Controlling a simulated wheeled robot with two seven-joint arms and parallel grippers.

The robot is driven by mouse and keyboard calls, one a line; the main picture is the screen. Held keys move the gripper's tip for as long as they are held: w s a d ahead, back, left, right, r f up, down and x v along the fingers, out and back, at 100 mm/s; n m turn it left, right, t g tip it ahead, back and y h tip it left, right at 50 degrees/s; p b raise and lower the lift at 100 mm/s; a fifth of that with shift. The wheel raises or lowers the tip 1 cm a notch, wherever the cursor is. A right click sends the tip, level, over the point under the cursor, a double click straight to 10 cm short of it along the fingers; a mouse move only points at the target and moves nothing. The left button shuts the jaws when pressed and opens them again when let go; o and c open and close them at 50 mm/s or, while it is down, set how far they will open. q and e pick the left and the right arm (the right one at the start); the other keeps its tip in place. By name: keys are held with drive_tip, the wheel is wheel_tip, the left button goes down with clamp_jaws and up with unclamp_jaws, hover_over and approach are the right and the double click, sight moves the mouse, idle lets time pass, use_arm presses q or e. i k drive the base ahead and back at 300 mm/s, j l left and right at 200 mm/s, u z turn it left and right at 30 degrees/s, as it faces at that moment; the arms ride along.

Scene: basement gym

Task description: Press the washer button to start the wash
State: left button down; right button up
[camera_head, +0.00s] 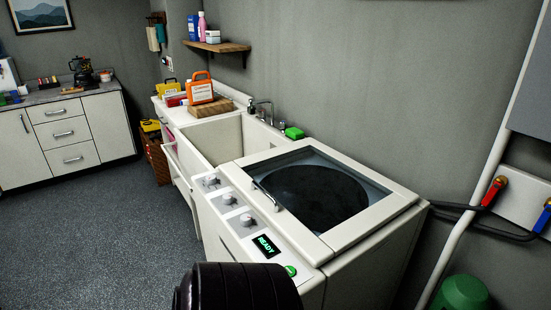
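The white washer (389,228) stands at the centre right with its dark glass lid closed. A thick black rounded part, which looks like a link of my own arm, is at the bottom centre, just below the button in the picture. No gripper fingers show in the view.
A utility sink (213,137) adjoins the washer on the left, with a green sponge (294,133) behind. An orange jug (200,90) stands on a counter beyond. Hoses and a green container (462,293) are at right. The floor at left is clear.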

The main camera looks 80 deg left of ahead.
sight(291, 270)
drive_tip(key=u, duration=2.3)
